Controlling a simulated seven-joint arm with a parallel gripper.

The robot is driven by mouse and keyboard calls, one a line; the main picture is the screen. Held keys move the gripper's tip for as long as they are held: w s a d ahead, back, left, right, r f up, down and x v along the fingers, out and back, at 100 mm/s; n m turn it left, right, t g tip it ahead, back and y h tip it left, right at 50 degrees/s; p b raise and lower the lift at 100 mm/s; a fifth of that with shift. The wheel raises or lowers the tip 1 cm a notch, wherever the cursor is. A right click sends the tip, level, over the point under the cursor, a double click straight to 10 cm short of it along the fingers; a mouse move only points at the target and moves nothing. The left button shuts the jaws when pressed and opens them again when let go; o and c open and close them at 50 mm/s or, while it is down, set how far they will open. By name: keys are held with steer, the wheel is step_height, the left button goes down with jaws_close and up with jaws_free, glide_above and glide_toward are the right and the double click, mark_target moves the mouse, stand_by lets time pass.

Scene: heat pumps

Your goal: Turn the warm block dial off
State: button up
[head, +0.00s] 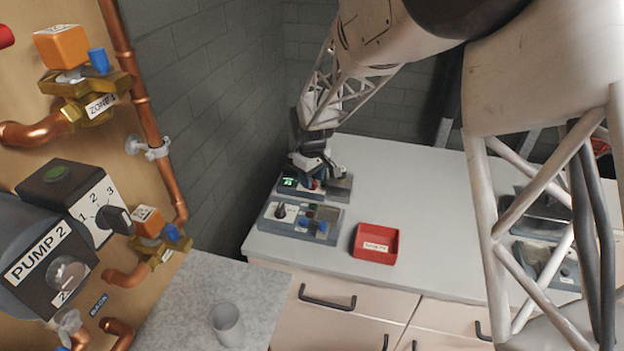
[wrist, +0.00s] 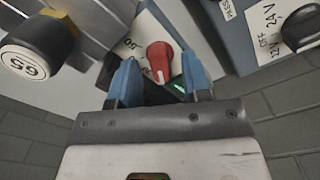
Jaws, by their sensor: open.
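The warm block seems to be the grey unit (head: 288,184) with a lit green display, at the back left of the bench. Its red dial (wrist: 158,62) is in the wrist view, on a pale panel with partly hidden markings. In the head view only a bit of red (head: 315,184) shows under my gripper. My gripper (wrist: 158,78) is open, with one blue fingertip on each side of the red dial. I cannot tell whether the fingers touch it. The dial's exact setting is not readable. Part of the green display (wrist: 177,86) shows beside the right fingertip.
A second unit (head: 300,218) with a black knob stands just in front; its knob (wrist: 300,32) also shows in the wrist view. A black piece marked 65 (wrist: 28,62) is at the wrist view's left. A red bin (head: 375,241) sits to the right. The bench middle is clear.

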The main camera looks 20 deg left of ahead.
mark_target(313, 180)
steer(key=shift+r, duration=3.55)
steer(key=shift+d+r, duration=0.1)
steer(key=shift+d, duration=0.1)
steer(key=s+d+r+m, duration=0.2)
steer(key=s+d+r, duration=0.2)
steer(key=d, duration=0.3)
steer(key=s+d+r+m+t, duration=0.15)
steer(key=s+d+r, duration=0.25)
steer(key=d, duration=0.4)
steer(key=s+d+r+m, duration=0.2)
steer(key=s+d+r, duration=0.25)
steer(key=d, duration=0.25)
steer(key=s+d+m, duration=0.3)
steer(key=s+d, duration=0.4)
steer(key=s, duration=0.4)
steer(key=s+d+m+t, duration=0.1)
steer(key=s+d+m, duration=0.3)
steer(key=s+d, duration=0.4)
steer(key=s+r, duration=0.1)
steer(key=s, duration=0.2)
steer(key=shift+s+d, duration=0.25)
steer(key=shift+s, duration=0.1)
